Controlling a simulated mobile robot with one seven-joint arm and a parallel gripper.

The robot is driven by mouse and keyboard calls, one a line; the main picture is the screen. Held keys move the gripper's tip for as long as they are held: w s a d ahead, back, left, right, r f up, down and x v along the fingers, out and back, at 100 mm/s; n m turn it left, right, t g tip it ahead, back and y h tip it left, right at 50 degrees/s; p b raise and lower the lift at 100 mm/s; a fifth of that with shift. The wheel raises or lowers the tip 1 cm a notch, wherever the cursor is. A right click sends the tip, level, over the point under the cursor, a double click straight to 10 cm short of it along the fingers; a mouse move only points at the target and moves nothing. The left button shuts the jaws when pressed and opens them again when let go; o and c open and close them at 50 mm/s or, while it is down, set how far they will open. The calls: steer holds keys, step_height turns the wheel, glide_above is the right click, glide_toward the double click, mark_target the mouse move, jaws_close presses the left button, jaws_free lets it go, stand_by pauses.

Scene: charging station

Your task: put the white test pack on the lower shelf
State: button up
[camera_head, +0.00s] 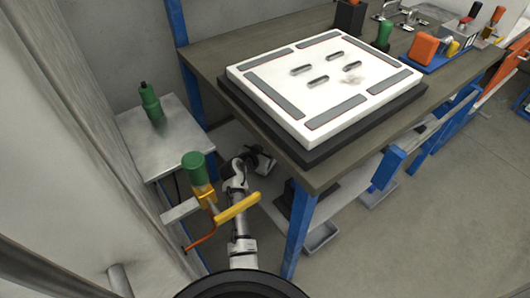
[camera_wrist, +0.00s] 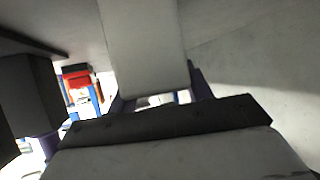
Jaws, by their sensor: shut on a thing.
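My gripper (camera_wrist: 156,92) is shut on a plain pale slab, which looks like the white test pack (camera_wrist: 146,45), in the wrist view. The slab extends away from the fingers. In the head view my arm reaches toward the bench's left edge, and its dark end (camera_head: 264,158) is partly hidden there; the held slab cannot be made out. The lower shelf (camera_head: 345,190) is a pale board under the bench, mostly hidden by the bench top. Whether the slab touches the shelf cannot be told.
A large white panel with grey strips (camera_head: 285,107) lies on a black base on the bench (camera_head: 205,58). A blue leg (camera_head: 299,235) stands near my arm. A black object (camera_head: 290,200) is under the bench. A side table (camera_head: 185,135) holds a green bottle (camera_head: 150,101).

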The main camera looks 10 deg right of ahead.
steer(key=shift+f, duration=0.1)
steer(key=o, duration=1.5)
steer(key=shift+c, duration=0.2)
steer(key=shift+s+a+r, duration=0.1)
steer(key=shift+r, duration=0.1)
steer(key=v, duration=0.7)
steer(key=shift+a, duration=0.1)
